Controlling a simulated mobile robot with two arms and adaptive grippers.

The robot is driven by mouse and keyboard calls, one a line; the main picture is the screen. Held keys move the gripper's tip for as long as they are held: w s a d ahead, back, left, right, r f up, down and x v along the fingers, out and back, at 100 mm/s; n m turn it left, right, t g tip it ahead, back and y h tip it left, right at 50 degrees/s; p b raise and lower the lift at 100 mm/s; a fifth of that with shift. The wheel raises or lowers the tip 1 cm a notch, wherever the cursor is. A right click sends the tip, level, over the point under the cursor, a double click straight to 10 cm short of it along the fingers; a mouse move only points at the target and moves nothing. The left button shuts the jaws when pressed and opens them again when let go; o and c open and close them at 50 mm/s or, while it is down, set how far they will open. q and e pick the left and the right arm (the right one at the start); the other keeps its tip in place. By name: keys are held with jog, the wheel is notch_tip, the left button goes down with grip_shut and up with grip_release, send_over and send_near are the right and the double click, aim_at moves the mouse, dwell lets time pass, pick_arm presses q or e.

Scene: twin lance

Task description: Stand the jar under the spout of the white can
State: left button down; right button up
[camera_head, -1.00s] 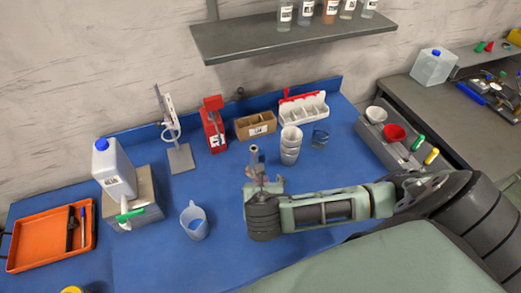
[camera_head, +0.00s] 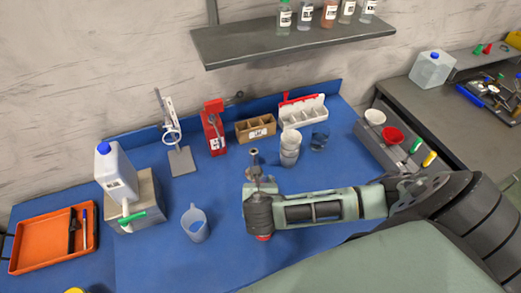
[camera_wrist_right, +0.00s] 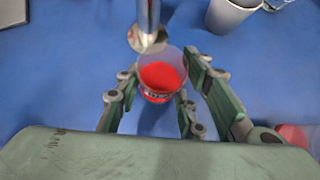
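The white can (camera_head: 118,170) with a blue cap stands on a grey block (camera_head: 145,193) at the left. Its green spout (camera_head: 131,217) points over the block's front. A clear jar with red in it and a label (camera_wrist_right: 158,80) stands between the fingers of my right gripper (camera_wrist_right: 160,68); firm contact is not clear. In the head view my right wrist hides most of it; some red (camera_head: 263,238) shows below the wrist. A pale translucent jug (camera_head: 195,225) stands empty-handed on the blue table, right of the can. My left gripper is not in view.
An orange tray (camera_head: 28,253) lies left of the can. A stand (camera_head: 183,160), a red device (camera_head: 214,128), a brown box (camera_head: 255,127), stacked white cups (camera_head: 289,148) and a glass (camera_head: 319,137) line the back. The table around the jug is mostly clear.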

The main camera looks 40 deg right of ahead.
jog(key=c, duration=0.4)
